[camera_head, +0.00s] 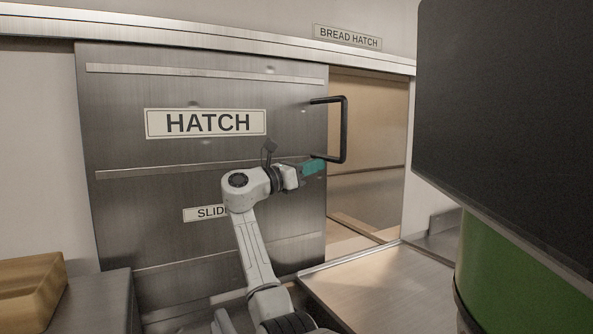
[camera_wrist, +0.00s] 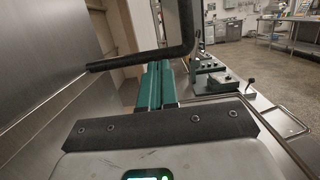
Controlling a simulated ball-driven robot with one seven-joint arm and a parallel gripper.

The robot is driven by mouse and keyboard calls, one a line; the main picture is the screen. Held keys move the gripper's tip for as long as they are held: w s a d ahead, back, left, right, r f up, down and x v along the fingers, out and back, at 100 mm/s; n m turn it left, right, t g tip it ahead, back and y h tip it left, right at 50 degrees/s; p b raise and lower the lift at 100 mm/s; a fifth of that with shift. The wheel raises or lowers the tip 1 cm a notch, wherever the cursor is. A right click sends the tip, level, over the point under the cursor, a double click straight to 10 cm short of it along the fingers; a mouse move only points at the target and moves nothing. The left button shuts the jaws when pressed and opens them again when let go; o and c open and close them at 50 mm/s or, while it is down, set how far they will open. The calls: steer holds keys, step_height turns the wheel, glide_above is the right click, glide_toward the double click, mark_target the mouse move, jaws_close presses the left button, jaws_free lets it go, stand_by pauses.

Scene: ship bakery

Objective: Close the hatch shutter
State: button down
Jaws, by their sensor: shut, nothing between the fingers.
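The hatch shutter (camera_head: 285,135) is a brushed steel sliding panel labelled HATCH. It stands partly open, with a gap (camera_head: 370,130) at its right showing the lit inside. A black D-shaped handle (camera_head: 345,130) sticks out at its right edge. My gripper (camera_head: 314,167) has teal fingers, shut and empty, by the handle's lower end.
A steel counter (camera_head: 385,285) lies below the opening. A dark panel (camera_head: 505,120) and a green cylinder (camera_head: 510,260) stand close on the right. A wooden block (camera_head: 30,290) sits at lower left. The wrist view shows a kitchen aisle floor (camera_wrist: 275,75) beyond.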

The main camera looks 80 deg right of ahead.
steer(key=shift+x, duration=1.25)
